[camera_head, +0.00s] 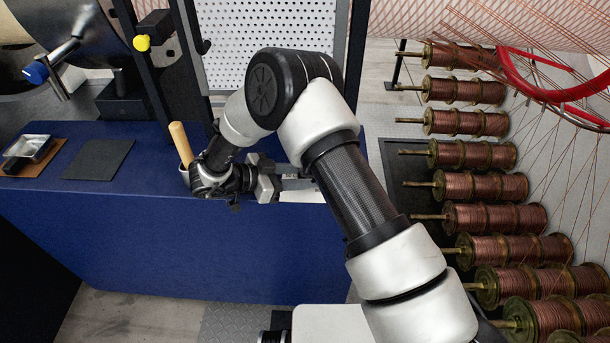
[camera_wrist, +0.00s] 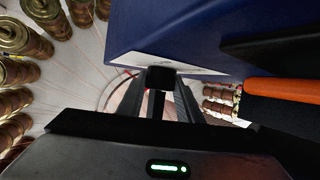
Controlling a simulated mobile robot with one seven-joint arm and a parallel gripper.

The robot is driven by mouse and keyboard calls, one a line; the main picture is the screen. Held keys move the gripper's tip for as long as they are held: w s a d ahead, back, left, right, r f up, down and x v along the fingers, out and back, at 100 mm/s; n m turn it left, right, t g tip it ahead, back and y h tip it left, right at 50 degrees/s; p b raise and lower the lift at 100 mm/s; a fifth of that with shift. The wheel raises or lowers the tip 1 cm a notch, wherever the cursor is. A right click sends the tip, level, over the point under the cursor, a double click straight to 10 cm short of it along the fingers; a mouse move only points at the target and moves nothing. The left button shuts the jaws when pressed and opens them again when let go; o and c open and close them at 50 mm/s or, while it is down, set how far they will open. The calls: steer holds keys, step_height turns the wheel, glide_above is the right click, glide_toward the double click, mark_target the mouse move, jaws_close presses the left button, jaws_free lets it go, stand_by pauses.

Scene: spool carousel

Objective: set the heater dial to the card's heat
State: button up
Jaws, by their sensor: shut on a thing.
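My gripper (camera_head: 290,188) is at the right part of the blue bench, near its front edge, partly hidden by my arm in the head view. In the wrist view its fingers (camera_wrist: 160,98) are shut on a small dark block (camera_wrist: 161,79). I cannot tell whether this block is the heater dial's knob. A white sheet or plate (camera_head: 303,196) lies under the gripper in the head view. It also shows along the blue edge in the wrist view (camera_wrist: 184,66). Its marks are too small to read. I cannot make out a card with a heat on it.
The blue bench (camera_head: 100,215) holds a dark mat (camera_head: 98,159), a metal tray (camera_head: 30,149) and an upright wooden handle (camera_head: 181,144). Racks of copper spools (camera_head: 470,156) and a red ring (camera_head: 525,83) with strung wires stand at the right. Bare floor shows in front.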

steer(key=shift+d, duration=0.1)
steer(key=o, duration=1)
steer(key=shift+o, duration=0.2)
steer(key=v, duration=1.7)
steer(key=shift+a, duration=0.2)
steer(key=shift+s, duration=0.1)
